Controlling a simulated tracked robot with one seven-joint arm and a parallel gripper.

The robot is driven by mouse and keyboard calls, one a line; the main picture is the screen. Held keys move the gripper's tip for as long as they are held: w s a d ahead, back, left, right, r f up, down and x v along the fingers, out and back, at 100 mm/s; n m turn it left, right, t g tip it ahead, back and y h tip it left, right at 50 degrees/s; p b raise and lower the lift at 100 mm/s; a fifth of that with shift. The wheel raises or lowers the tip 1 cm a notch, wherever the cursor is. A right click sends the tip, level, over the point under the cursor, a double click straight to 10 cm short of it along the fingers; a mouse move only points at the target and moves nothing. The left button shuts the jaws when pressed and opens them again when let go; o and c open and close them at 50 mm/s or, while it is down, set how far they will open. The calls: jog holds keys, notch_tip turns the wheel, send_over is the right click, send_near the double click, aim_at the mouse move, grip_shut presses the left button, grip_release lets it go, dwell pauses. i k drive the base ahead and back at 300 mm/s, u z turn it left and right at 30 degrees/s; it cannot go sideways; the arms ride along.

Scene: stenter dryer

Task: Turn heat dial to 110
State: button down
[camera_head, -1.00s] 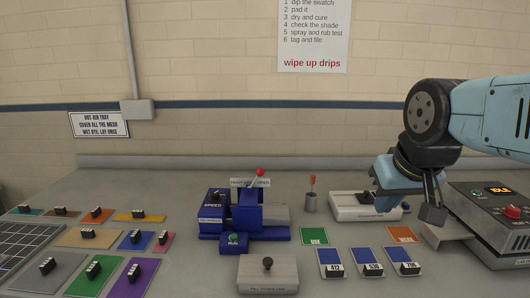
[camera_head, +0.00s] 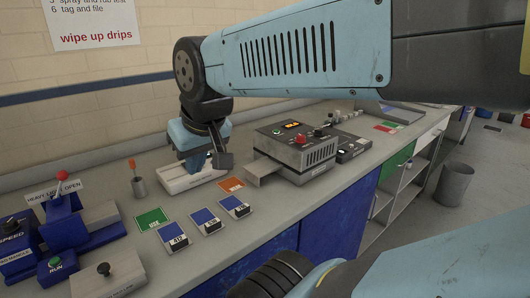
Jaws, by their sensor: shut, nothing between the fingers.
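The dryer (camera_head: 296,149) is a grey box on the bench in the middle of the head view, with a lit orange display (camera_head: 291,124) on top. A red knob (camera_head: 300,139) stands on its top panel. I cannot tell which control is the heat dial, and no 110 mark is readable. My gripper (camera_head: 221,160) points down to the left of the dryer, over the right end of a white device (camera_head: 190,179). It is shut and empty, apart from the dryer controls.
A flat grey tray (camera_head: 262,167) juts from the dryer's left side. A dark control box (camera_head: 347,148) stands to its right. Blue cards (camera_head: 204,220), a green card (camera_head: 151,219) and an orange card (camera_head: 231,184) lie in front. A bin (camera_head: 455,185) stands on the floor.

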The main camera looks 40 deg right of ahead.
aim_at(300, 139)
jog(key=k, duration=0.45)
jog(key=u, duration=0.55)
jog(key=k, duration=1)
jog(key=z, duration=1.2)
jog(key=i, duration=0.8)
jog(key=z, duration=0.1)
